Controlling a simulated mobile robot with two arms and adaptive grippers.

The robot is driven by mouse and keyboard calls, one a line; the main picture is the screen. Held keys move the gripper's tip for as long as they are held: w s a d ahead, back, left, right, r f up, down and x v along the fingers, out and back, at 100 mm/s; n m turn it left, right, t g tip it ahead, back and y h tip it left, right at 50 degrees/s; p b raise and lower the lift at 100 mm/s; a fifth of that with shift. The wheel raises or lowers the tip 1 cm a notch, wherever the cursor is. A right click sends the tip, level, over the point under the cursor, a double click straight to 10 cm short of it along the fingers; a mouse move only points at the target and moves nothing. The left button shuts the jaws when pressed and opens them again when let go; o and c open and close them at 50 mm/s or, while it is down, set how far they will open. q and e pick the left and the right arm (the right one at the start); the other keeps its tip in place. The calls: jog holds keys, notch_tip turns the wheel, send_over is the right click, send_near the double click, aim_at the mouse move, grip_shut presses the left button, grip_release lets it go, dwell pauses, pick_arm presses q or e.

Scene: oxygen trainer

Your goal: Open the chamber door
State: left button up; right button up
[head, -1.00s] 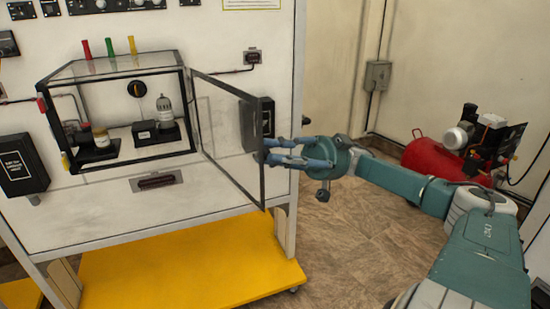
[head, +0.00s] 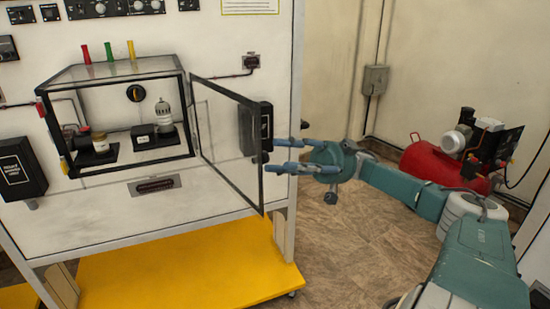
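The chamber (head: 120,73) is a clear box with a black frame on the white panel. Its clear door (head: 228,140) is hinged at the chamber's right side and stands swung wide open toward me. My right gripper (head: 271,157) is at the door's free edge, with its two blue fingers apart and pointing left. I see nothing held between them; whether a fingertip touches the edge is unclear. My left gripper is not in view.
Small devices (head: 152,130) stand inside the chamber. A yellow base shelf (head: 190,265) lies below. A red compressor (head: 435,165) stands at right. The floor between is clear.

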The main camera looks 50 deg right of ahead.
jog(key=shift+v, duration=2)
